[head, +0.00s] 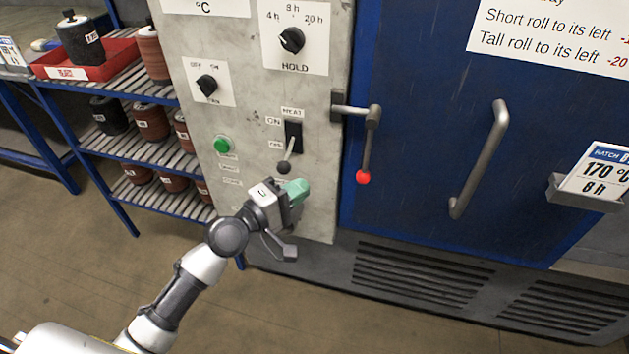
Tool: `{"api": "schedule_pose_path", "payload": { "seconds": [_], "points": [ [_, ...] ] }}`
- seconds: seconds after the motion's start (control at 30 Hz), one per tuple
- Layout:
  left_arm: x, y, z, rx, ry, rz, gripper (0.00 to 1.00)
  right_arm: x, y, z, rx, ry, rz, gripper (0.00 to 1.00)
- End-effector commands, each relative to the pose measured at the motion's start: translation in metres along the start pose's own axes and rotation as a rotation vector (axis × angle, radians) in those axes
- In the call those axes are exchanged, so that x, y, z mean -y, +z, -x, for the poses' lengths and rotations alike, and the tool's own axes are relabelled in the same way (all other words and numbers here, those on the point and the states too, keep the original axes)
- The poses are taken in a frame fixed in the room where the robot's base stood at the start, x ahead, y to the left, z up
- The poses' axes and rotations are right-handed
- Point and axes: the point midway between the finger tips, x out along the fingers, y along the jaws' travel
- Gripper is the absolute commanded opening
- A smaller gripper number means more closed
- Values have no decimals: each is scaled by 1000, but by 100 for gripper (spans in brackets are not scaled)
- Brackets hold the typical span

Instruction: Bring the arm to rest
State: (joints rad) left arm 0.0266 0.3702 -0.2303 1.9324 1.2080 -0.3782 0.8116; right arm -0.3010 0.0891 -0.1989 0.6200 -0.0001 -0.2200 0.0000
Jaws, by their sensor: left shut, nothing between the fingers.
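My left arm comes in from the bottom left. My left gripper (297,189), with pale green fingertips, is shut and empty in front of the grey control panel (245,115). It is just below the heat lever switch (291,140), whose black-knobbed lever points down. I cannot tell whether the gripper touches the panel. My right gripper is not in view.
A blue oven door (430,130) has a grey handle (480,160) and a red-knobbed latch lever (365,150) hanging down. A batch card (600,175) sits at the right. A blue rack (130,150) holds several rolls. The floor (70,260) at lower left is clear.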

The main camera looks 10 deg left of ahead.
Motion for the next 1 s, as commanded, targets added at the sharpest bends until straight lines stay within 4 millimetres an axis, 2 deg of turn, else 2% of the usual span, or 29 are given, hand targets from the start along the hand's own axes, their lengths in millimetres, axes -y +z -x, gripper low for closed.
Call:
{"api": "schedule_pose_path", "payload": {
  "seconds": [0.1,0.27,0.37,0.43,0.47,0.57,0.6,0.67,0.7,0.8,0.87,0.9,1.0],
  "points": [
    [0,0,9,0,0,0,0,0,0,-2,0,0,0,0],
    [0,0,11,-1,-1,0,0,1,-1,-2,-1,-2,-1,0],
    [17,-5,11,-22,-34,-21,0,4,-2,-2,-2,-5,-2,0],
    [44,-14,12,-54,-89,-57,0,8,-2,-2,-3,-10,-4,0],
    [60,-18,14,-71,-122,-78,0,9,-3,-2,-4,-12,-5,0],
    [128,-31,26,-123,-271,-176,0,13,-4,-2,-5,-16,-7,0],
    [158,-34,34,-136,-339,-222,0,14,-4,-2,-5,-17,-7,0],
    [202,-36,49,-145,-443,-292,0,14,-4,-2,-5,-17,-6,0],
    [231,-36,60,-143,-512,-338,0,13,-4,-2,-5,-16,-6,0],
    [299,-28,96,-109,-685,-450,0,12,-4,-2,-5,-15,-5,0],
    [338,-19,121,-71,-786,-515,0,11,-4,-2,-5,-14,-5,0],
    [361,-11,138,-39,-850,-557,0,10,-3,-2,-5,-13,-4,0],
    [416,13,187,70,-1003,-659,0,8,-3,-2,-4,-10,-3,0]
  ]
}}
